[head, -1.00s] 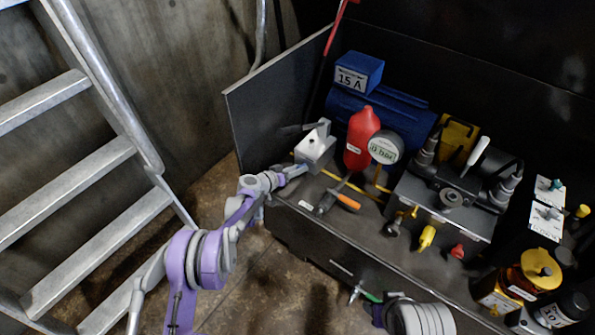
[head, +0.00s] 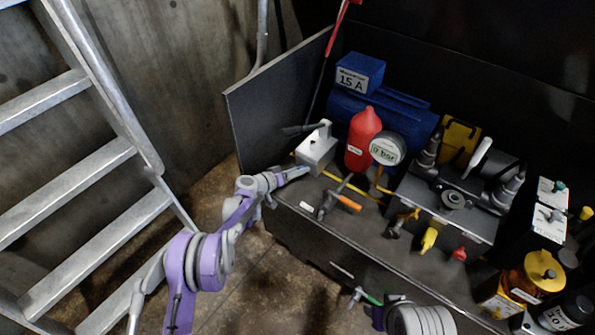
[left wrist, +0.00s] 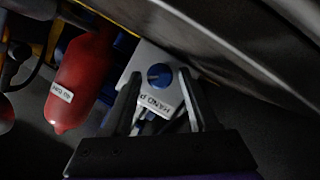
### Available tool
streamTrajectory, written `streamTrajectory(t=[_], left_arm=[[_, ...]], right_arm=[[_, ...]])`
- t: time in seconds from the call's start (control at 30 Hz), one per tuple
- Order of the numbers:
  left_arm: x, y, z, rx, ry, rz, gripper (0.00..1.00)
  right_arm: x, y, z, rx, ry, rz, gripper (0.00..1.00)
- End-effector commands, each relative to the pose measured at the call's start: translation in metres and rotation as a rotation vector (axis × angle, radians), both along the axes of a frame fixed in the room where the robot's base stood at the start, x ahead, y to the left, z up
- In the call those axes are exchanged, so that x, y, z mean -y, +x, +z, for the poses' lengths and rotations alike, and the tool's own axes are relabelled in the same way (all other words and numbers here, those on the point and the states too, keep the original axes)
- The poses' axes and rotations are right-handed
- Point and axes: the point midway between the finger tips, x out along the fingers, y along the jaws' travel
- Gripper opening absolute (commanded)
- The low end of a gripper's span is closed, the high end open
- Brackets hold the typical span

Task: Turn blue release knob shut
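The blue release knob (left wrist: 160,76) is round, with a slot-like mark across its face. It sits on the pale grey hand pump block (left wrist: 165,101), whose label is partly hidden. The block also shows in the head view (head: 318,152), where I cannot make out the knob. My left gripper (left wrist: 159,78) is open, with one finger on each side of the knob in the left wrist view. The fingers look apart from the knob; depth is hard to tell. In the head view the left gripper (head: 297,172) is at the block's lower front.
A red bottle-shaped vessel (head: 362,138) stands right of the pump, with a pressure gauge (head: 386,149) beside it. An orange-handled valve (head: 346,202) lies in front. The dark bench panel (head: 278,105) rises behind the pump. A metal ladder (head: 85,190) stands at left.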

Motion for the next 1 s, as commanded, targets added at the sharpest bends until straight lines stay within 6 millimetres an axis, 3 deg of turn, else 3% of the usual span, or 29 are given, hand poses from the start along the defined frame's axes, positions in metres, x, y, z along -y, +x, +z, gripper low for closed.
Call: streamTrajectory(t=[0.43, 0.8, 1.0], left_arm=[[-0.007, -0.005, 0.004, 0.0, -0.001, 0.002, 0.68], [-0.059, -0.049, 0.027, 0.001, 0.0, 0.003, 0.68], [-0.076, -0.064, 0.033, 0.0, 0.0, 0.001, 0.68]], right_arm=[[0.0, 0.0, 0.002, 0.0, 0.0, 0.0, 0.5], [0.0, -0.003, 0.015, -0.001, 0.0, 0.0, 0.5], [0.0, -0.004, 0.019, 0.0, 0.0, 0.0, 0.5]])
